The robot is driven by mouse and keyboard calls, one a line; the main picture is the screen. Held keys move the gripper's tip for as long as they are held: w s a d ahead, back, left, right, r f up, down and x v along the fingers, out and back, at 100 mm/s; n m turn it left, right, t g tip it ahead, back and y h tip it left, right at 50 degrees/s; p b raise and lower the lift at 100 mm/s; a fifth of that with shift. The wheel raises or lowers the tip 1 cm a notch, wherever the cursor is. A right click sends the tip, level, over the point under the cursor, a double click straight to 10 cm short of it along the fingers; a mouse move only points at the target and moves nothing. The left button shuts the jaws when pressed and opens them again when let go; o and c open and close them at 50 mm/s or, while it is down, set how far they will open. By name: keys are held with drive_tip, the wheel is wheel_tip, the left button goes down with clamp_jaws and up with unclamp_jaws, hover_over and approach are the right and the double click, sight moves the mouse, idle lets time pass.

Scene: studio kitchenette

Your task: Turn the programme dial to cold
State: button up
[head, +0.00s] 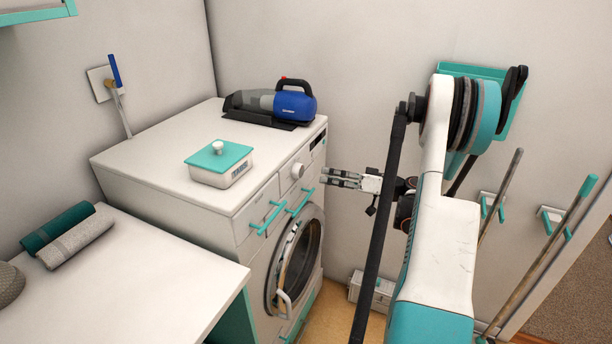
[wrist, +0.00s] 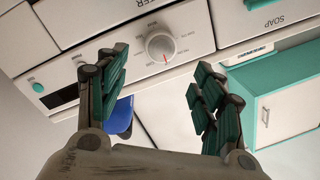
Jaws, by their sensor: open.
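The programme dial (head: 298,170) is a round white knob on the front panel of the white washing machine (head: 155,165). In the wrist view the dial (wrist: 160,46) lies ahead of my gripper (wrist: 160,78), above the gap between the fingers. A small red mark shows at the dial's lower edge, slightly right of centre. Printed labels ring the dial but are too small to read. My gripper (head: 327,178) is open and empty, to the right of the dial in the head view and apart from it. The dark green finger pads stand wide apart.
Teal handles (head: 268,217) stick out below the panel, above the round door (head: 296,262). In the wrist view a dark display (wrist: 62,96) and a green button (wrist: 38,87) sit left.

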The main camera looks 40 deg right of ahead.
sight(302, 171)
drive_tip(key=b+x, duration=0.1)
drive_tip(key=x, duration=0.7)
drive_tip(key=shift+w+b, duration=0.15)
drive_tip(key=shift+b, duration=0.25)
drive_tip(key=c, duration=1.1)
